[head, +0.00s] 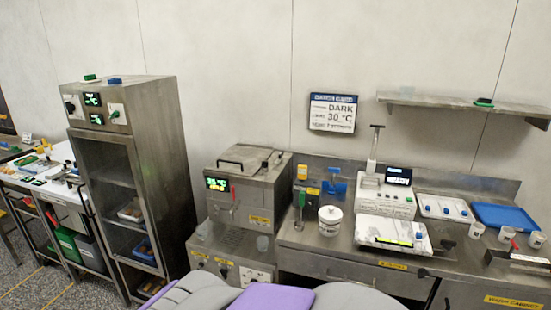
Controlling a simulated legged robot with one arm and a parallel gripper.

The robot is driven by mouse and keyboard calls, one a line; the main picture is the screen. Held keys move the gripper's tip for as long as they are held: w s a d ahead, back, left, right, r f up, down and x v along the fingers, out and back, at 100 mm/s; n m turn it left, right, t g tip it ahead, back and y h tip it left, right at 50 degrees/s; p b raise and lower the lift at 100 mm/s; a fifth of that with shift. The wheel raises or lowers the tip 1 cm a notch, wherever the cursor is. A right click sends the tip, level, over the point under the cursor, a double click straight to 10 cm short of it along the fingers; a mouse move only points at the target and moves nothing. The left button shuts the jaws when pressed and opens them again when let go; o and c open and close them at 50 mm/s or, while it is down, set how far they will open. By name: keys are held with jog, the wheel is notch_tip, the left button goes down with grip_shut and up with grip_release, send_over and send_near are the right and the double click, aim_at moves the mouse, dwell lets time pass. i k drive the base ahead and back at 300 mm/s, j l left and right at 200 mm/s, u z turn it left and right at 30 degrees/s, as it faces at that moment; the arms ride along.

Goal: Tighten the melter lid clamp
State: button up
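The melter (265,205) is a steel box left of the middle, standing on a steel base. Its lid (245,154) looks shut and has a black bar handle (230,163). A small dark fitting (266,163) sits on the lid's right part. A small red lever (233,193) shows on the front beside a green-lit display (216,184). I cannot tell which of these is the clamp or how tight it is. My gripper is not in view; only grey and purple parts of my own body show at the bottom edge.
A tall steel cabinet (150,150) stands left of the melter. To the right, a steel counter (315,246) holds a white tub (330,220), a scale-like device (385,196), a blue tray (503,217) and several cups. A wall shelf (460,104) hangs above.

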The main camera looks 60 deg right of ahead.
aim_at(281, 156)
jog(key=z, duration=1.8)
